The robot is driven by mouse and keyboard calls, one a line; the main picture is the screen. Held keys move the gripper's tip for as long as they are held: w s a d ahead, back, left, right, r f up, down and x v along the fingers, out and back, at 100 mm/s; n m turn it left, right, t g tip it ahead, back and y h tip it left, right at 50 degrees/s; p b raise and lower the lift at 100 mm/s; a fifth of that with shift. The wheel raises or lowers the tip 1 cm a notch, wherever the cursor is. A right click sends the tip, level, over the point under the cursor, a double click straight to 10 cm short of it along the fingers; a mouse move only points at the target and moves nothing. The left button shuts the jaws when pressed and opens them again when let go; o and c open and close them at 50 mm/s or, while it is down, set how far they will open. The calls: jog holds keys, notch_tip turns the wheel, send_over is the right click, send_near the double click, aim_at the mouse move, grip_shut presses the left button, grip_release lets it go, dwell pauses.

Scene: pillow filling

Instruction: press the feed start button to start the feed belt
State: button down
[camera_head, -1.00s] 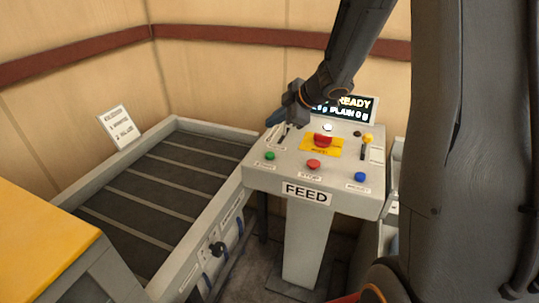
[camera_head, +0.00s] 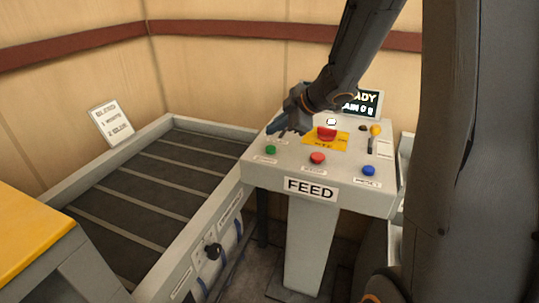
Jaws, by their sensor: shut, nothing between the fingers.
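The FEED control panel (camera_head: 222,178) is not where I point first; its grey top carries a green button (camera_head: 271,150) at the front left, a red button (camera_head: 317,158) at front centre and a blue button (camera_head: 368,170) at front right. Their small labels are too blurred to read surely. A larger red mushroom button (camera_head: 326,133) sits on a yellow plate behind them. My gripper (camera_head: 277,128) is shut and empty, over the panel's back left, behind the green button. Whether it touches the panel cannot be told. The gripper and forearm hide part of the panel's back left.
A dark slatted belt (camera_head: 150,187) in a grey frame lies left of the panel. A screen (camera_head: 365,102), partly hidden by my arm, stands behind it. A yellow-topped surface (camera_head: 30,230) is at front left. A yellow-knobbed lever (camera_head: 375,130) is at the panel's right.

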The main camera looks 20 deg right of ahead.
aim_at(274, 149)
jog(key=shift+f+b, duration=0.8)
jog(key=shift+f, duration=0.8)
jog(key=shift+f, duration=0.1)
dwell(0.7)
jog(key=shift+f, duration=0.3)
jog(key=shift+s+f, duration=0.1)
jog(key=shift+f, duration=0.4)
dwell(0.7)
jog(key=shift+r, duration=0.15)
jog(key=shift+r+p, duration=0.8)
jog(key=shift+p, duration=0.2)
notch_tip(274, 149, up, 5)
jog(key=p, duration=0.6)
